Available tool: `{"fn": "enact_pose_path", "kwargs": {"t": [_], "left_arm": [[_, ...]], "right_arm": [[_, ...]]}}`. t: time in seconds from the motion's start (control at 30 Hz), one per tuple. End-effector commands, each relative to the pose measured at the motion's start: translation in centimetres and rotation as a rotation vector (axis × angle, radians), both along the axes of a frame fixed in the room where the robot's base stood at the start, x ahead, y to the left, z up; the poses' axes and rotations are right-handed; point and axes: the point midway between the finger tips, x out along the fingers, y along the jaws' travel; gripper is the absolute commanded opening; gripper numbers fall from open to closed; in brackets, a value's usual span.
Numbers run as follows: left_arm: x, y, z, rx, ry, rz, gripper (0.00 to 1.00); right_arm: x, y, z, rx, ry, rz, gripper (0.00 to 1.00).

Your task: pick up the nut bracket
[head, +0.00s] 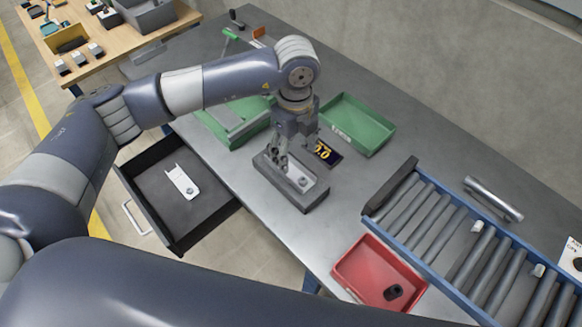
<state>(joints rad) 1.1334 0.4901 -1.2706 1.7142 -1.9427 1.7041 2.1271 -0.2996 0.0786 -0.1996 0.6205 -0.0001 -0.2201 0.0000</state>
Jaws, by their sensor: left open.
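My left gripper (287,157) points down over a dark grey block (303,199) on the table and is open. A light metal bracket (298,178) with a round nut-like part lies on top of the block, just under and beside the fingers. I cannot tell whether the fingers touch it; the gripper hides part of it. A second light bracket (178,178) with a small round nut-like part lies flat in the open drawer (208,215), away from the gripper. My right gripper is not in view.
A red tray (372,283) holding a dark part and a roller conveyor (440,225) are at right. The table left of the block is clear.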

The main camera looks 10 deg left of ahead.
Motion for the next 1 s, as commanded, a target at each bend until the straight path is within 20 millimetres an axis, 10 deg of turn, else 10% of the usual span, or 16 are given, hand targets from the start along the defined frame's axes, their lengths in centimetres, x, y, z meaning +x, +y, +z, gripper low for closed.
{"fn": "enact_pose_path", "kwargs": {"t": [0.83, 1.0], "left_arm": [[-0.1, 0.7, -6.6, -0.004, 0.0, -0.003, 0.63], [-0.1, 0.7, -6.6, -0.004, 0.0, -0.002, 0.27]], "right_arm": [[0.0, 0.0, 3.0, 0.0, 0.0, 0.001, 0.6], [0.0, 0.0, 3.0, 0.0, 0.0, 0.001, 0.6]]}}
